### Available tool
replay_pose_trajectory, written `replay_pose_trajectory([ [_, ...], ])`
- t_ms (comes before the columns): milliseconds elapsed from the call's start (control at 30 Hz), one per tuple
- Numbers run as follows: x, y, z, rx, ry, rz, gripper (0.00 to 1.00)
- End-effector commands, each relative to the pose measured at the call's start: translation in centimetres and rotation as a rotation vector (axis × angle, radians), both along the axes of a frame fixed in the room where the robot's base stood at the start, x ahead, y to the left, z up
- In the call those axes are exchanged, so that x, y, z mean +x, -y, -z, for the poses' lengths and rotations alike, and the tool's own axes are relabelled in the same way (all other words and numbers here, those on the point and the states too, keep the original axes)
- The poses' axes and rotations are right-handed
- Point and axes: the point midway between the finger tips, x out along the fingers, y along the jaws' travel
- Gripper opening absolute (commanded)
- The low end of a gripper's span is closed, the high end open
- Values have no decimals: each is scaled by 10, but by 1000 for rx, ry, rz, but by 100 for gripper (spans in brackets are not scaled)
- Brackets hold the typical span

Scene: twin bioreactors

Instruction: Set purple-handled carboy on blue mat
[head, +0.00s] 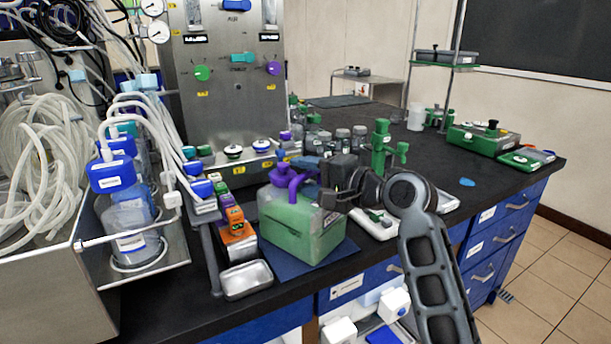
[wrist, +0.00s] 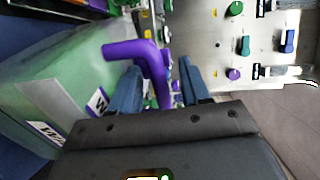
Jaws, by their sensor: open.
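The purple-handled carboy (head: 300,228) is a squarish translucent container with green liquid and a purple handle and cap. It stands upright on the blue mat (head: 280,266), which shows along its front and left side. In the wrist view the carboy's green body (wrist: 50,90) fills the left side, and its purple handle (wrist: 150,62) lies between my fingers. My gripper (head: 312,178) is at the handle from the right in the head view. In the wrist view my two blue fingers (wrist: 158,88) are open, one on either side of the handle.
A metal tray (head: 247,280) is in front left of the carboy. Orange and green blocks (head: 235,225) stand close to its left. A steel control panel (head: 228,70) rises behind. Green clamp stand (head: 381,150) and a white device (head: 375,225) are at the right.

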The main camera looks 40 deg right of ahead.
Motion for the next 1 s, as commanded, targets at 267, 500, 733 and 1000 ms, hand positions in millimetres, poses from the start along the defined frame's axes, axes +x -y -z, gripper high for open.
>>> replay_pose_trajectory([
  [267, -23, 5, -5, 0, 1, 3, 47],
  [500, -72, 14, -12, 0, 1, 4, 47],
  [733, -106, 20, -17, 0, 1, 2, 47],
  [1000, -117, 21, -19, -1, 0, -1, 47],
])
